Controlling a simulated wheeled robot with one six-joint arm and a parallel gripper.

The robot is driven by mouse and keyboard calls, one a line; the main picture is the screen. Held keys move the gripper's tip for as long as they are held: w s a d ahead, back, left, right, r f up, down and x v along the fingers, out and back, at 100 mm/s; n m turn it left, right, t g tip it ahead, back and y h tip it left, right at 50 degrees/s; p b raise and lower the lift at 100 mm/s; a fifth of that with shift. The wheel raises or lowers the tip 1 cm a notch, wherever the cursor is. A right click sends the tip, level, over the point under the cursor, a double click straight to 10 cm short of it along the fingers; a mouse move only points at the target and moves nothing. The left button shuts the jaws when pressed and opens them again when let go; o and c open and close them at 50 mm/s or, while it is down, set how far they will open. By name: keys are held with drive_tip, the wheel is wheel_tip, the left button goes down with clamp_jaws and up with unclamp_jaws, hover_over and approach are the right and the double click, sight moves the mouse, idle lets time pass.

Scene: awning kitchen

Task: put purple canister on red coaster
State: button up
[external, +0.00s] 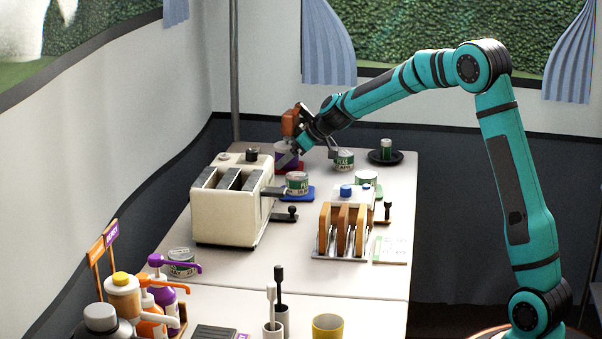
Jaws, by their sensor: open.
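The purple canister (284,151) stands at the far end of the table, behind the white toaster. The red coaster (297,168) shows as a red edge just under and beside it; the canister appears to be on it, though my gripper hides part of the contact. My gripper (308,158) is open, its fingers low around or beside the canister; I cannot tell whether they touch it.
The white toaster (228,210) stands close in front. A green-labelled can (297,183) is on a blue coaster (298,198). Another can (344,160) is right of my gripper. A small green canister (386,148) sits on a black coaster (398,158). A toast rack (342,230) stands nearer.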

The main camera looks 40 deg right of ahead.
drive_tip(key=v, duration=1.2)
drive_tip(key=shift+s+r, duration=0.1)
drive_tip(key=shift+r, duration=0.15)
drive_tip(key=s+d+r+m+t+h, duration=0.25)
drive_tip(key=s+r, duration=0.45)
drive_tip(key=s, duration=0.5)
drive_tip(key=s+d+r+m+t+h, duration=0.1)
drive_tip(key=s+d+r+t, duration=0.15)
drive_tip(key=s+r, duration=0.7)
drive_tip(key=s+d+r+m+t+h, duration=0.1)
drive_tip(key=s+d+r+m+t, duration=0.3)
drive_tip(key=s, duration=0.9)
drive_tip(key=s+r+t+h, duration=0.1)
drive_tip(key=s+r, duration=0.2)
drive_tip(key=s, duration=1.1)
drive_tip(key=shift+d, duration=0.15)
drive_tip(key=shift+r, duration=0.1)
